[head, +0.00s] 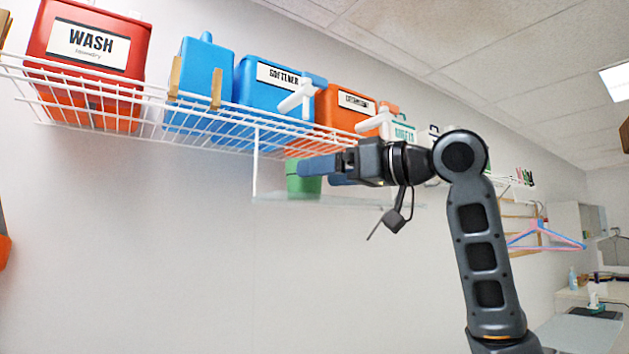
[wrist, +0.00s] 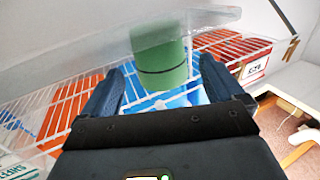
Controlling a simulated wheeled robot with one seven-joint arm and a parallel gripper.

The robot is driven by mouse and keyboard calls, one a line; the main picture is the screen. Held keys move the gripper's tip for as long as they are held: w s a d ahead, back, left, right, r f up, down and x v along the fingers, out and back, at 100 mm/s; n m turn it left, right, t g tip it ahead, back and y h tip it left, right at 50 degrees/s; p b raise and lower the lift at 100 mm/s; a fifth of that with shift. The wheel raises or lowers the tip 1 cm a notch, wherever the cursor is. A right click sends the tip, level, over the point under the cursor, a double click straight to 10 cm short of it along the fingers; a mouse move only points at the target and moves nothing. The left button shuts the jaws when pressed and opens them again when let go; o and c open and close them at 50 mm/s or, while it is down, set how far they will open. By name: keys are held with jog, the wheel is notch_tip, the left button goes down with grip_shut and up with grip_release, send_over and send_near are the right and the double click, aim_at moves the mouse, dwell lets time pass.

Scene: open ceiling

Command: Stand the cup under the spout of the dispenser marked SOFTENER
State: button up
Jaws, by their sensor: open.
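The green cup (head: 302,185) stands upright on a clear ledge (head: 285,199) hung below the wire shelf. In the head view it is below the white spout (head: 298,97) of the blue dispenser marked SOFTENER (head: 262,87); exact depth alignment is hard to tell. My gripper (head: 318,174) is open at the cup's right, with one blue finger overlapping the cup's upper part in the picture. In the wrist view the cup (wrist: 160,62) shows just beyond and between the spread fingertips of my gripper (wrist: 162,72). No grip on it shows.
The wire shelf (head: 150,99) also holds a red WASH container (head: 95,75), a blue container (head: 203,68) and an orange dispenser (head: 338,106) with its own white spout (head: 376,121). Hangers (head: 545,240) hang at the right. The wall area below the ledge is clear.

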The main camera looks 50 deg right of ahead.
jog(key=s+b, duration=0.1)
jog(key=s, duration=0.7)
jog(key=shift+s+d+b, duration=0.35)
jog(key=shift+d+b, duration=0.05)
jog(key=shift+d, duration=0.05)
dwell(0.7)
